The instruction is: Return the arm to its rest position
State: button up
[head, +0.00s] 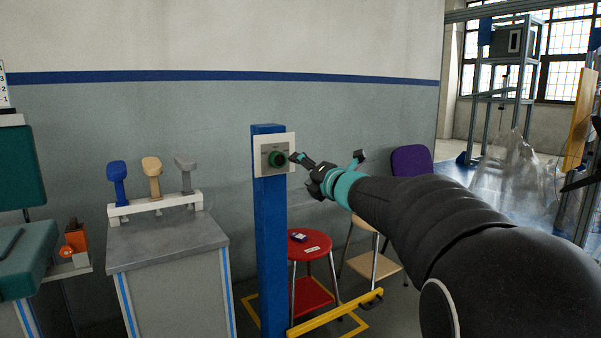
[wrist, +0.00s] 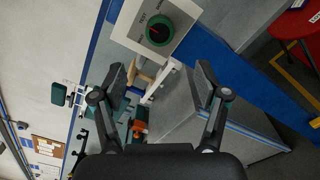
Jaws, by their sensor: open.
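My gripper (head: 327,160) is at the end of my black arm, which reaches in from the lower right of the head view. Its two fingers are spread wide with nothing between them, as the wrist view also shows (wrist: 160,84). One fingertip appears close to the white panel (head: 289,142) on the blue post (head: 271,240); I cannot tell the exact gap. The panel carries a round green knob (head: 277,158). In the wrist view the knob (wrist: 159,30) with a red mark lies beyond the fingertips, outside the jaws.
A red stool (head: 309,243) with a small item on it stands right of the post, with a purple chair (head: 411,160) behind. A grey cabinet (head: 168,245) with several coloured handles stands left. A yellow bar (head: 333,313) lies low near the post.

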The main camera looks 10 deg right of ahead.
jog(key=s+d+f+m+g+h, duration=0.2)
jog(key=d+f+m+h, duration=0.6)
jog(key=m, duration=0.5)
jog(key=s+d+f+m+g+h, duration=0.2)
jog(key=s+d+f+m+g, duration=0.15)
jog(key=s+f+m, duration=0.3)
jog(key=s+a+f+m+g+y, duration=0.1)
jog(key=s+a+f+m+g, duration=0.25)
jog(key=s, duration=0.65)
jog(key=s+a+f+m+g+y, duration=0.1)
jog(key=s+a+f+m+g, duration=0.25)
jog(key=s, duration=0.55)
jog(key=s+a+f+m+y, duration=0.2)
jog(key=s+a, duration=0.6)
jog(key=s, duration=0.5)
jog(key=shift+s+a+f+t, duration=0.2)
jog(key=shift+s+t, duration=0.2)
jog(key=shift+t, duration=0.05)
